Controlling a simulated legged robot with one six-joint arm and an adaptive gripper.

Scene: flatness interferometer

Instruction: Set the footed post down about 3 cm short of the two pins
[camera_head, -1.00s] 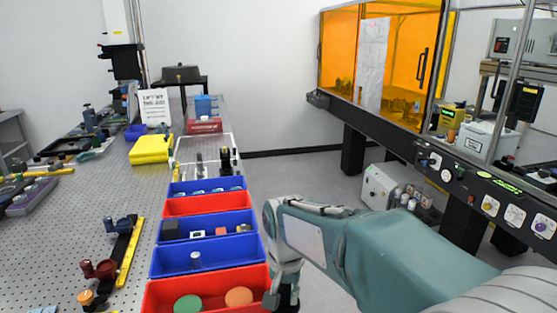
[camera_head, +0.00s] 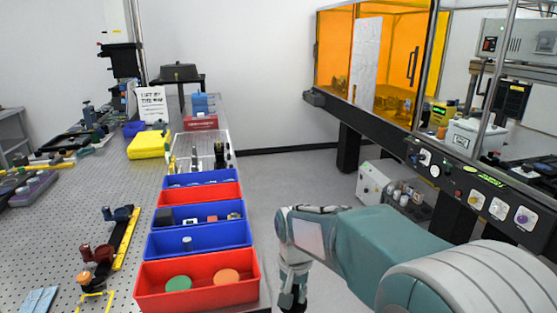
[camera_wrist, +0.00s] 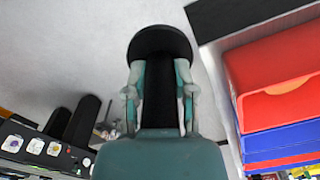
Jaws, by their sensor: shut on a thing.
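The footed post (camera_wrist: 160,42) is in my gripper, with a round black foot at the top of the wrist view and a dark stem running down between the fingers. My gripper (camera_wrist: 160,85) is shut on the stem. In the head view my gripper (camera_head: 292,297) hangs pointing down beside the bench's right edge, over the floor, right of the near red bin. The post is hard to make out there. I cannot make out the two pins in either view.
A row of red and blue bins lines the right edge of the perforated bench (camera_head: 60,235); the nearest is a red bin (camera_head: 215,296) with green and orange discs. A yellow corner mark (camera_head: 97,295) and blue pad (camera_head: 38,300) lie near left. An orange-windowed enclosure (camera_head: 335,50) stands right.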

